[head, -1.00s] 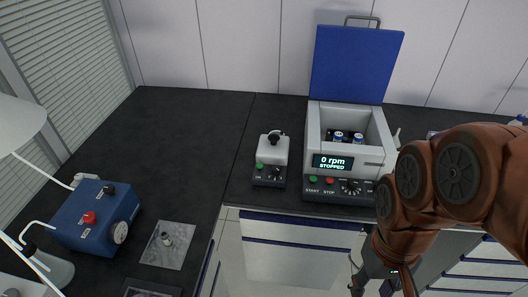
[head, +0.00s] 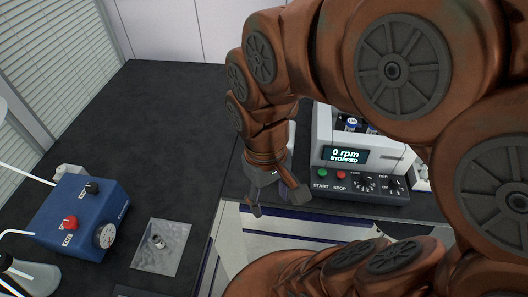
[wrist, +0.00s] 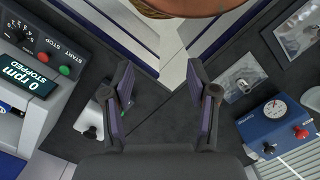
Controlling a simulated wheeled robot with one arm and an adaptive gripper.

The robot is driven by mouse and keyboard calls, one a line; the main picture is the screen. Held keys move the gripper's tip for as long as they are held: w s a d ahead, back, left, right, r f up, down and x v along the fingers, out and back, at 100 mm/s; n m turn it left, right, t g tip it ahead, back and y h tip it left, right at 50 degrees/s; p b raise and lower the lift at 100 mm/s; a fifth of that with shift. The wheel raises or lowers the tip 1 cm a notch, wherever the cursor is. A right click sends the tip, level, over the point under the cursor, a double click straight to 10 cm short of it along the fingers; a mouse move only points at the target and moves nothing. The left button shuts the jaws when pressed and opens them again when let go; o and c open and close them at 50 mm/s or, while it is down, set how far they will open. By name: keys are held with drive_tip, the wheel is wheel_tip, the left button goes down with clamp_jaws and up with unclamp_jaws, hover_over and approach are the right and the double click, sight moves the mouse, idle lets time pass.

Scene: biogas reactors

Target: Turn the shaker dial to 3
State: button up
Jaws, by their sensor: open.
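The shaker (head: 330,125) is a white box with a dark front panel. Its display (head: 345,155) reads 0 rpm STOPPED. Right of the START and STOP buttons on the panel are two black dials, a left one (head: 365,184) and a right one (head: 391,186); their settings are too small to read. My gripper (head: 275,203) is open and empty, pointing down in front and to the left of the shaker panel, apart from the dials. The wrist view shows the open fingers (wrist: 160,75), with the shaker display (wrist: 30,75) and a dial (wrist: 22,30) at the left.
A small white device with a black knob (wrist: 90,131) stands beside the shaker, mostly hidden by my arm in the head view. A blue box (head: 85,215) with knobs and a gauge and a metal plate (head: 160,247) are at left. The dark bench between is clear.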

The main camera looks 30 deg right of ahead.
drive_tip(key=shift+m+t, duration=0.4)
drive_tip(key=shift+t, duration=0.4)
drive_tip(key=w+d+f+b, duration=0.3)
drive_tip(key=w+d, duration=0.2)
drive_tip(key=w, duration=0.1)
drive_tip(key=w+d+f+b, duration=0.3)
drive_tip(key=w+d+f, duration=0.1)
drive_tip(key=w+d, duration=0.2)
drive_tip(key=w+d+f+b, duration=0.3)
drive_tip(key=w+d+b, duration=0.1)
drive_tip(key=w+d, duration=0.2)
drive_tip(key=shift+w+f, duration=0.4)
drive_tip(key=shift+w, duration=0.25)
drive_tip(key=shift+d+f, duration=0.1)
drive_tip(key=shift+f, duration=0.3)
drive_tip(key=shift+f+p, duration=0.85)
drive_tip(key=shift+f, duration=2.6)
clamp_jaws()
